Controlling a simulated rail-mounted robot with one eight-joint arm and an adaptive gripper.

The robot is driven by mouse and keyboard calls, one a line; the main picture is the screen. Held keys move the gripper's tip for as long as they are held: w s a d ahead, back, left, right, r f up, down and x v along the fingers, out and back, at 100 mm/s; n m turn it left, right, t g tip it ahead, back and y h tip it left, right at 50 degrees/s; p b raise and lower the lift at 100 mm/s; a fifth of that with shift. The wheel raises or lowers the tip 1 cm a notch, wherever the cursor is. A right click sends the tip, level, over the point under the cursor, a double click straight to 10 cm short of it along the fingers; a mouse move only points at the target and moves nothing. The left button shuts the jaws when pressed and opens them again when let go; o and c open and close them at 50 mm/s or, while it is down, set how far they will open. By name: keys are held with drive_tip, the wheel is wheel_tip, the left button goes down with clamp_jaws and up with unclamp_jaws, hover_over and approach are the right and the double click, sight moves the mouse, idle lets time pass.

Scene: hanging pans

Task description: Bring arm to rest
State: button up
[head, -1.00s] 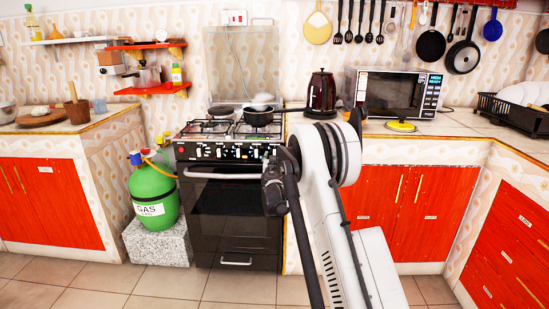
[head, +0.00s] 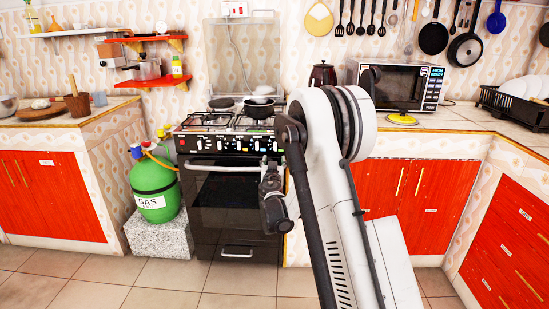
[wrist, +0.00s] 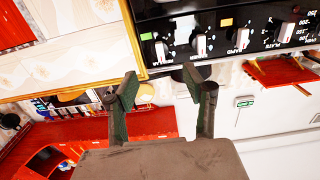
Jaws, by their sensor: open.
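My arm stands folded in the middle of the head view, its white upper link (head: 325,190) and round joint in front of the counter. The dark end of the arm hangs in front of the right edge of the black oven (head: 232,205); its fingers are hard to make out there. In the wrist view, my gripper (wrist: 162,78) is open, with two dark fingers apart and nothing between them. The stove's knob panel (wrist: 225,38) shows past the fingertips.
A pan (head: 258,108) sits on the stove. A kettle (head: 322,75), partly behind my arm, and a microwave (head: 405,88) stand on the counter. A green gas bottle (head: 155,185) is left of the oven. Pans (head: 465,50) hang on the wall. The floor in front is clear.

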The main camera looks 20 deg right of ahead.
drive_tip(key=shift+s+a, duration=0.15)
drive_tip(key=shift+s, duration=0.15)
idle(0.4)
drive_tip(key=s+a+r+g+y, duration=0.1)
drive_tip(key=s+a+r+g, duration=0.15)
drive_tip(key=s+r, duration=0.6)
drive_tip(key=s+a+r+g, duration=0.2)
drive_tip(key=s+a+r, duration=0.25)
drive_tip(key=s, duration=0.75)
drive_tip(key=s+a+f+n+g+y, duration=0.15)
drive_tip(key=s+a, duration=0.35)
drive_tip(key=s, duration=0.5)
drive_tip(key=s+a+f+n+g+y, duration=0.1)
drive_tip(key=s+a+f+n+y, duration=0.3)
drive_tip(key=s, duration=0.6)
drive_tip(key=s+a+f+g+y, duration=0.1)
drive_tip(key=s+a+g+y, duration=0.1)
drive_tip(key=s+a, duration=0.6)
wheel_tip(320, 180, up, 14)
drive_tip(key=s+d+p, duration=0.1)
drive_tip(key=s+p, duration=0.1)
drive_tip(key=p, duration=1.3)
drive_tip(key=shift+s+d+r, duration=0.15)
drive_tip(key=shift+s+d, duration=0.1)
